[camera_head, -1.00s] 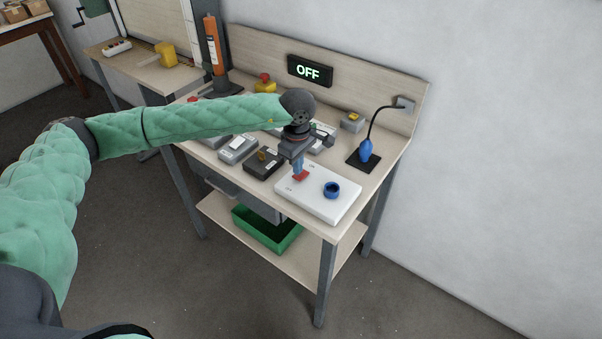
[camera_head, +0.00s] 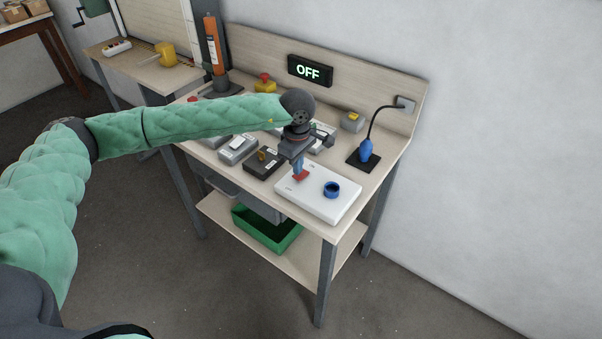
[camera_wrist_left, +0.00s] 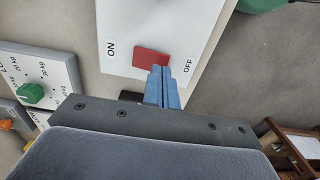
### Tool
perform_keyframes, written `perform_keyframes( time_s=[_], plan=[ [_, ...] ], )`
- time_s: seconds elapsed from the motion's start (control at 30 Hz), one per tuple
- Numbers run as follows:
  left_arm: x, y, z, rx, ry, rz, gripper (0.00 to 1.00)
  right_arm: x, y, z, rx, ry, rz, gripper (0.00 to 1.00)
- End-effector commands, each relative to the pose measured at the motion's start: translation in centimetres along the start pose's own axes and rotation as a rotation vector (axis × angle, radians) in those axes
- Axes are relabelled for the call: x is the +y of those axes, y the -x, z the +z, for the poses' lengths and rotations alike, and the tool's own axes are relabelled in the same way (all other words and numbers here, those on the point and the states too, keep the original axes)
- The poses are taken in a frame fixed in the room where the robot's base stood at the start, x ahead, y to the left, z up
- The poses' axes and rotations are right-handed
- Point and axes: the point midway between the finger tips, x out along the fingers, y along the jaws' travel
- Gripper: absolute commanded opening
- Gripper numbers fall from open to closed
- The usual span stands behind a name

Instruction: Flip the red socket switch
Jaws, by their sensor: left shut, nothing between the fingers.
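The red switch (camera_head: 301,175) sits on a white panel (camera_head: 325,205) at the front right of the bench. In the left wrist view the red switch (camera_wrist_left: 151,58) lies between the printed words ON and OFF. My left gripper (camera_head: 297,172) is shut and empty, its blue fingers pointing down at the switch. In the left wrist view the fingertips (camera_wrist_left: 161,72) are at the switch's edge on the OFF side; whether they touch it I cannot tell. A display (camera_head: 310,70) on the backboard reads OFF. My right gripper is not in view.
A dark box (camera_head: 266,162) and a grey switch box (camera_head: 238,149) sit to the left. A blue plug (camera_head: 366,150) with a black cable stands behind right. A green bin (camera_head: 266,232) is on the lower shelf.

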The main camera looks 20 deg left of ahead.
Motion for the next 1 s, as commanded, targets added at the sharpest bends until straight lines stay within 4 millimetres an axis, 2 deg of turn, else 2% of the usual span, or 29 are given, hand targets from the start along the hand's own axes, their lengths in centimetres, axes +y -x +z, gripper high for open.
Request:
perform_keyframes(
  time_s=[1.0],
  plan=[
    [0.0, -1.3, 0.0, 0.000, 0.000, 0.000, 0.00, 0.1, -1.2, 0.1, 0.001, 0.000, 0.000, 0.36]
  ],
)
